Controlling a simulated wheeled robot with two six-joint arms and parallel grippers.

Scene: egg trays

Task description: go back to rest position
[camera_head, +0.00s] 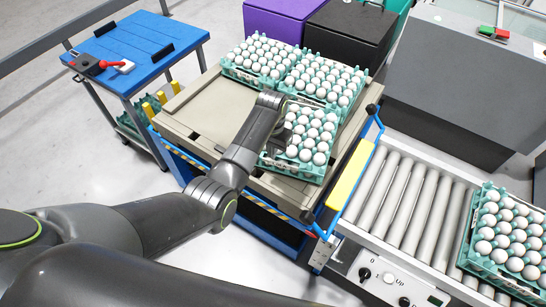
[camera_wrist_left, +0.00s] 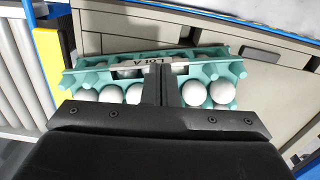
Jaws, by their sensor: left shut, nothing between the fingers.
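My left arm reaches in from the left over the beige cart top. My left gripper (camera_head: 281,147) is at the left edge of the front egg tray (camera_head: 316,177), partly hidden by the wrist. In the left wrist view the fingers of my left gripper (camera_wrist_left: 163,82) are together and empty, in front of a teal tray (camera_wrist_left: 100,76) with a lot label and white eggs. I cannot tell whether they touch the tray. Two more egg trays, one at the back left (camera_head: 238,75) and one at the back right (camera_head: 352,101), sit behind it. My right gripper is not in view.
The cart top (camera_head: 195,110) is bare at its left. A roller conveyor (camera_head: 405,205) stands at the right, with another egg tray (camera_head: 468,250) on it. A yellow bar (camera_head: 350,175) lies between cart and conveyor. A blue table (camera_head: 135,50) stands at the back left.

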